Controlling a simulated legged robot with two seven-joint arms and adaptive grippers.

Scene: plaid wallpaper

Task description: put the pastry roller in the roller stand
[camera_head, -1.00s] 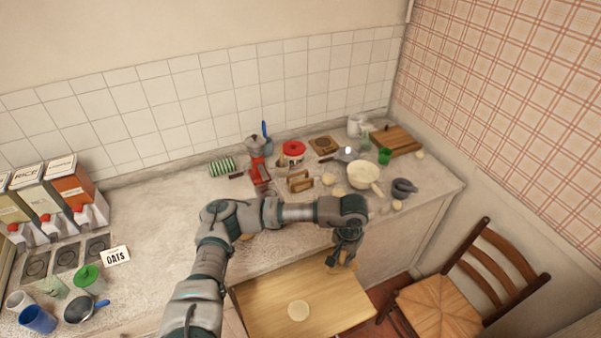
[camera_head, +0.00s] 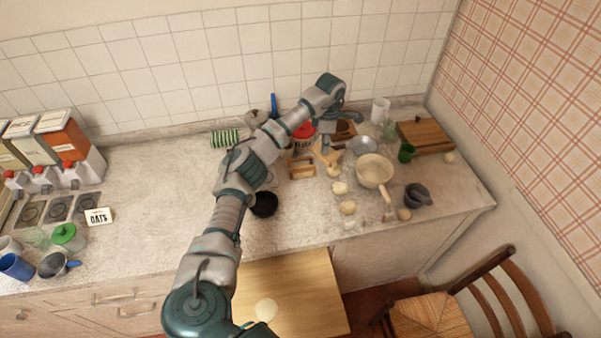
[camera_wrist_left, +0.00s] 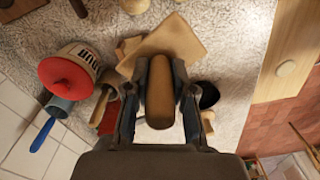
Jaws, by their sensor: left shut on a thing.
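My left gripper (camera_head: 328,143) hangs over the right part of the counter, fingers pointing down. In the left wrist view it (camera_wrist_left: 160,95) is shut on the pastry roller, a brown rounded cylinder (camera_wrist_left: 160,90) between the two dark fingers. In the head view the roller is hard to make out at the fingers. The roller stand, a small wooden frame with upright pieces (camera_head: 301,169), is on the counter just left of and in front of the gripper. Part of it is hidden near the gripper and arm. My right gripper is not in view.
A red-lidded jar (camera_wrist_left: 72,80) stands near the gripper. The counter's left middle is clear.

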